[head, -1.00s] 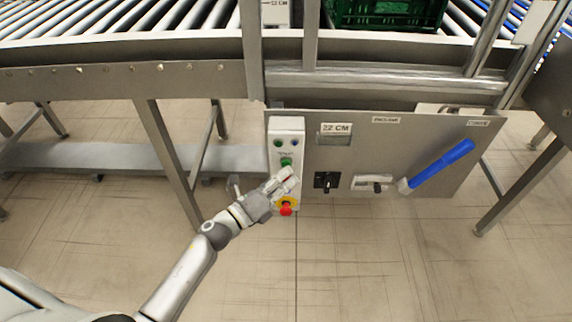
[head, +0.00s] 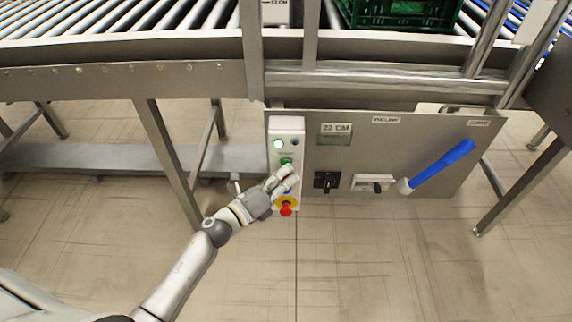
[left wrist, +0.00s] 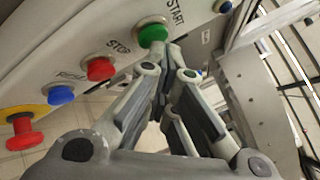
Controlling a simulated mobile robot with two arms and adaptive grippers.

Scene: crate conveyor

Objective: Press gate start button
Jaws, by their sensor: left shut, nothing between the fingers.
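The white control box (head: 289,126) hangs on the grey panel below the conveyor. Its green START button (head: 285,160) shows just above my left gripper's tips, and in the left wrist view the button (left wrist: 153,33) is labelled START. My left gripper (head: 289,172) is shut and empty. In the left wrist view its closed fingertips (left wrist: 168,48) are at the lower edge of the green button; I cannot tell whether they press it. A lamp (head: 278,143) at the box's upper left glows bright. My right gripper is not in view.
Below START are a red STOP button (left wrist: 98,68), a blue RESET button (left wrist: 62,95) and a red emergency stop (head: 286,208) on yellow. Right of the box are a black switch (head: 326,181) and a blue-handled lever (head: 440,167). A green crate (head: 400,15) is on the conveyor.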

